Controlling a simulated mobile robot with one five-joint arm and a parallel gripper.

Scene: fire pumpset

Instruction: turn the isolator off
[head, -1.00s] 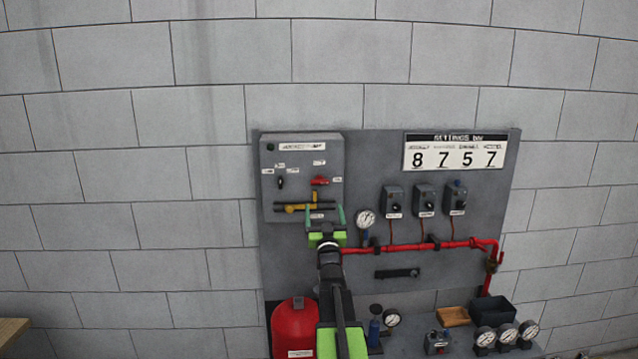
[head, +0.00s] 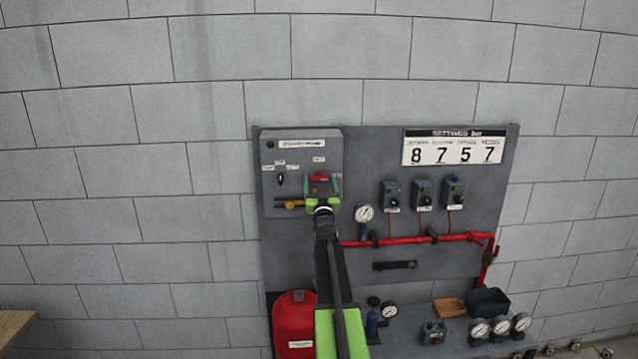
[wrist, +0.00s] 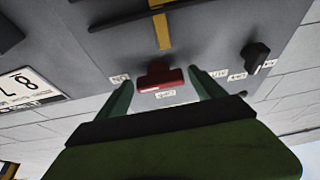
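The grey control box (head: 266,190) is on the wall panel, with a red handle (head: 319,177) on its right side. The red handle also shows in the wrist view (wrist: 158,77), lying roughly crosswise below the yellow strip. My gripper (head: 322,184) is in front of the box, its green fingers spread on either side of the red handle. In the wrist view my gripper (wrist: 164,90) is open, with a gap between the handle and each finger. Whether the fingers reach to the handle's depth I cannot tell.
A black selector knob (head: 281,180) is left of the handle. A red pipe (head: 400,240), gauge (head: 364,212) and several switch boxes stand to the right. A red tank (head: 292,325) is below.

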